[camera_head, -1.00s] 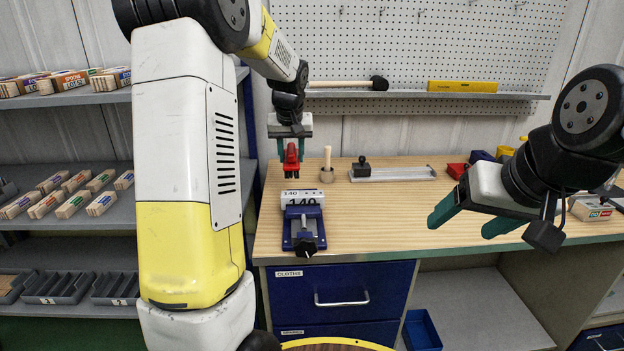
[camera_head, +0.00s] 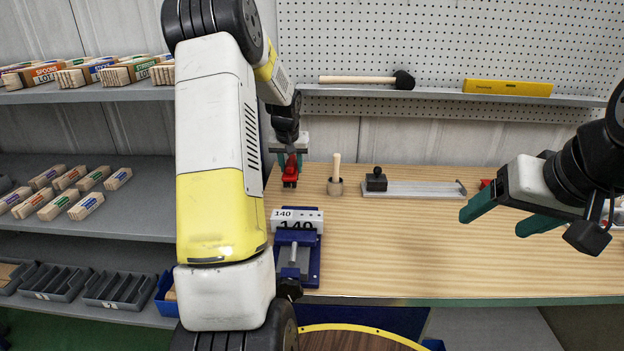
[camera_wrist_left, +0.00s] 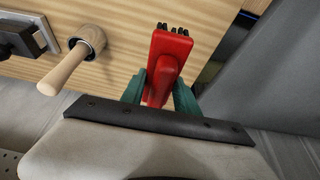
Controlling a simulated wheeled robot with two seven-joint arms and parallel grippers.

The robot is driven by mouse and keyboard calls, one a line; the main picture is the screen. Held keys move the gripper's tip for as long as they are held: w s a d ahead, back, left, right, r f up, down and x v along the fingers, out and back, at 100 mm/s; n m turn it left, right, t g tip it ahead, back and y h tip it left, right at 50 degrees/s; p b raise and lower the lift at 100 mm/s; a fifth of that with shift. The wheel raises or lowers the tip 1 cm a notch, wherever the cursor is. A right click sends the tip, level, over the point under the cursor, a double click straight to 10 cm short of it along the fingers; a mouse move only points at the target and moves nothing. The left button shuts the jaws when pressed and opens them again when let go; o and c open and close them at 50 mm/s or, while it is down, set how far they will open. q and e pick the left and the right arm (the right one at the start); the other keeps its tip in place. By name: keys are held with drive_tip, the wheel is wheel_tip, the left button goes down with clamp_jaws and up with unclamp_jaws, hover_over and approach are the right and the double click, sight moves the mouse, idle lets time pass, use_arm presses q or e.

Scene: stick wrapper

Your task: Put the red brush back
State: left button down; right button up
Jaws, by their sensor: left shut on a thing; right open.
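The red brush (camera_head: 290,172) is held by my left gripper (camera_head: 290,160) at the back left of the wooden bench. In the left wrist view the red brush (camera_wrist_left: 166,62) sits between the two green fingers, its dark bristles at the far end. My left gripper is shut on it. I cannot tell whether the brush touches the bench top. My right gripper (camera_head: 512,217) is open and empty above the right part of the bench.
A wooden-handled tool in a round holder (camera_head: 335,184) stands just right of the brush. A metal plate with a black knob (camera_head: 415,189) lies further right. A blue vise (camera_head: 297,260) with a 140 block (camera_head: 297,219) is in front. The bench middle (camera_head: 400,245) is clear.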

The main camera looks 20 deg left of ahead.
use_arm(q)
drive_tip(key=shift+f, duration=3.15)
drive_tip(key=c, duration=0.9)
unclamp_jaws()
drive_tip(key=shift+f, duration=0.15)
